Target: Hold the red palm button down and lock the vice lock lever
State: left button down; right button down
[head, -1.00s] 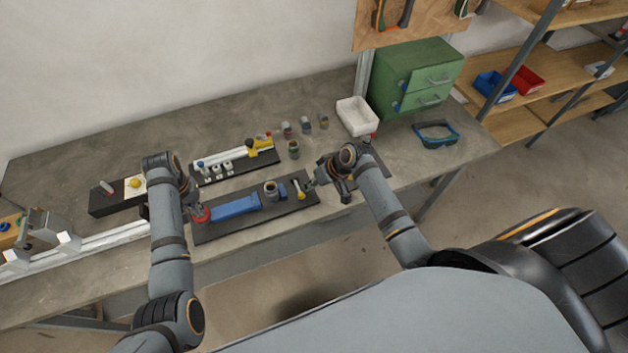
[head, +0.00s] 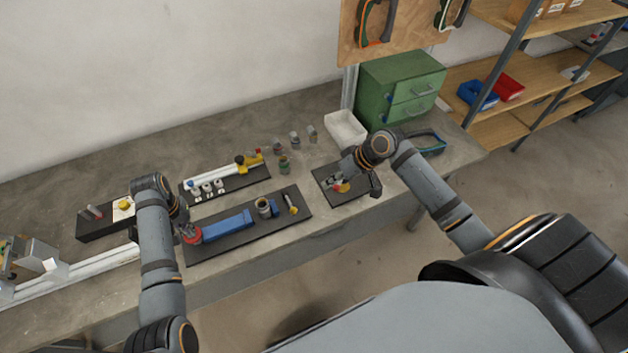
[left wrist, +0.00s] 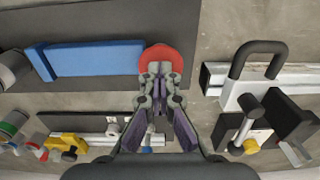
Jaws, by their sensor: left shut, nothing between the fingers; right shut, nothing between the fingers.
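The red palm button (head: 191,235) sits at the left end of a dark base plate (head: 222,251), beside the blue vice body (head: 227,227). My left gripper (head: 184,228) is shut at the button. In the left wrist view its closed fingertips (left wrist: 160,70) overlap the red button (left wrist: 160,54); how far it is pressed I cannot tell. A round grey part (head: 263,207) stands between the vice's blue pieces. My right gripper (head: 340,180) is shut, right of the lever, over another dark plate.
That second dark plate (head: 325,172) carries a red and yellow item (head: 341,187) close to my right gripper. A white bin (head: 345,128) and green cabinet (head: 400,85) stand behind. A rack with a yellow clamp (head: 248,161) lies behind the vice. Several small cylinders stand near it.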

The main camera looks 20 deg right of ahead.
pick_arm(q)
jog(key=shift+s+f, duration=0.35)
jog(key=shift+f, duration=0.05)
jog(key=shift+w+r+p, duration=0.25)
jog(key=shift+r+p, duration=0.45)
jog(key=shift+p, duration=0.3)
notch_tip(320, 180, up, 2)
jog(key=shift+r+p, duration=0.15)
jog(key=shift+p, duration=0.85)
jog(key=shift+w+r+p, duration=0.15)
jog(key=shift+r+p, duration=0.5)
jog(key=shift+p, duration=0.1)
jog(key=shift+r+p, duration=0.9)
jog(key=shift+p, duration=0.05)
notch_tip(320, 180, up, 2)
jog(key=shift+r+p, duration=0.25)
jog(key=shift+p, duration=0.75)
